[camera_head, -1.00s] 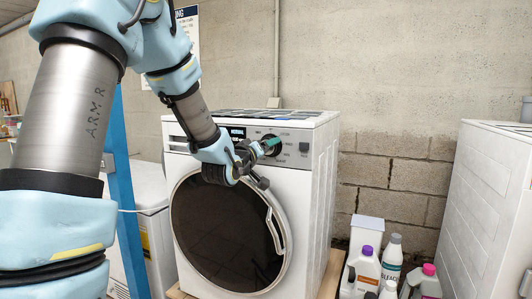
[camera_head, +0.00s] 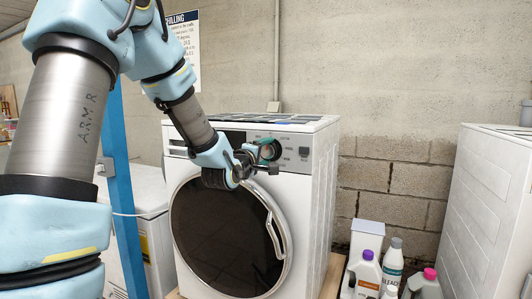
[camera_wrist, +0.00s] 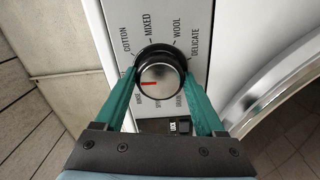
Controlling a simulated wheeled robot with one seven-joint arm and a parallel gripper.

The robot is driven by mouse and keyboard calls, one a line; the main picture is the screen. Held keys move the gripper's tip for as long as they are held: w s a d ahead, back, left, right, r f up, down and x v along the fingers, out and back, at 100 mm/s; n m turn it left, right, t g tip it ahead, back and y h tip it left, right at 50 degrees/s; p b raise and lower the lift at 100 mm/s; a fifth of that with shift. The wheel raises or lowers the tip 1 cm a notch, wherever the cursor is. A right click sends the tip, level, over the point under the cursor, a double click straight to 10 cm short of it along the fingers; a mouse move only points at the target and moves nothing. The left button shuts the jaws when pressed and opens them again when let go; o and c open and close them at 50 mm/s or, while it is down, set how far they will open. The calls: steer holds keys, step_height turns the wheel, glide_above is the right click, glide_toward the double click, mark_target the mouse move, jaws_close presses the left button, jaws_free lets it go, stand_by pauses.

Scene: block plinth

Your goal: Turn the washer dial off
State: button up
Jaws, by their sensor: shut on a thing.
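The white washer (camera_head: 325,190) stands ahead, its round dark door (camera_head: 225,235) closed. Its dial (camera_wrist: 160,75) is a black-rimmed silver knob on the grey control panel (camera_wrist: 205,20). The dial's red mark points left in the wrist view, between COTTON and RINSE. COTTON, MIXED, WOOL and DELICATE are printed around it; the lower labels are partly hidden. My gripper (camera_wrist: 160,78) is shut on the dial, with one green finger on each side. In the head view, my gripper (camera_head: 268,150) is at the panel and partly covers the dial.
Detergent and bleach bottles (camera_head: 368,270) stand on the floor right of the washer. A white machine (camera_head: 490,215) is at the far right. Another white appliance (camera_head: 148,190) and a blue post (camera_head: 122,200) are at the left. A block wall (camera_head: 395,110) is behind.

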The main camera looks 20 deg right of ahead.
stand_by(0.3)
steer(key=o, duration=1.3)
steer(key=shift+o, duration=0.2)
steer(key=b+v, duration=0.2)
steer(key=v, duration=0.8)
steer(key=shift+s+a, duration=0.3)
